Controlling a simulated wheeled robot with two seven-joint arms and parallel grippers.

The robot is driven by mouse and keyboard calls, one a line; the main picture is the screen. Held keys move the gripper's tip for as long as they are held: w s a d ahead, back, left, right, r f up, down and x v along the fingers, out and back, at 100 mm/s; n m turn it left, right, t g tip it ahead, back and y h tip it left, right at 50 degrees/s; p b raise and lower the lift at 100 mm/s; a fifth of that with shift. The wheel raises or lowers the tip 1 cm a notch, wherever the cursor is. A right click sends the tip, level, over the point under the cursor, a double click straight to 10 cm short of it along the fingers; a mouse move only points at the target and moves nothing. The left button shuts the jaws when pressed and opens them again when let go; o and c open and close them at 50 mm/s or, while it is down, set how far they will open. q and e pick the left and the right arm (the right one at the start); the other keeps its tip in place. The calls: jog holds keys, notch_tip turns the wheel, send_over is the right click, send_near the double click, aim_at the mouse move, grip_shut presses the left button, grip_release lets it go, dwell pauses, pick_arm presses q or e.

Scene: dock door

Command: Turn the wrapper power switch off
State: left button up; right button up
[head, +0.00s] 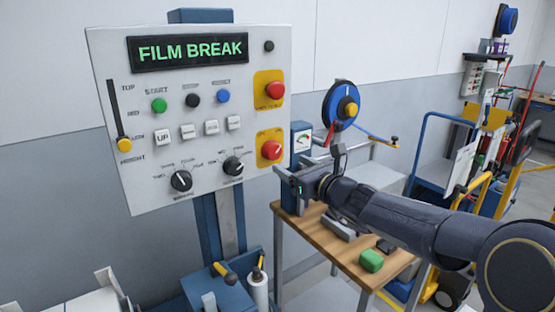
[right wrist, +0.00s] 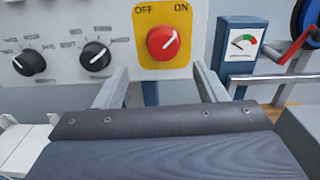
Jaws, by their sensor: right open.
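The power switch is a red rotary knob on a yellow plate at the lower right of the grey control panel (head: 215,100), in the head view (head: 271,150). In the right wrist view the knob (right wrist: 163,42) sits under the words OFF and ON, and its white mark points up and right, toward ON. My right gripper (head: 285,177) is open and empty, just right of and below the switch in the head view. In the right wrist view its two fingers (right wrist: 159,80) stand apart, below the knob and to either side of it, not touching it. My left gripper is not in view.
The panel display (head: 190,50) reads FILM BREAK. A red button (head: 275,90) on yellow sits above the switch, and black selector knobs (head: 181,181) lie left of it. A gauge box (head: 301,138) stands close right. A wooden table (head: 340,258) with a green block (head: 371,260) is below my arm.

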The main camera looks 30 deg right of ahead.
aim_at(276, 154)
jog(key=shift+m, duration=0.3)
jog(key=w+p, duration=0.1)
jog(key=w, duration=0.7)
jog(key=shift+a, duration=0.15)
jog(key=c, duration=1)
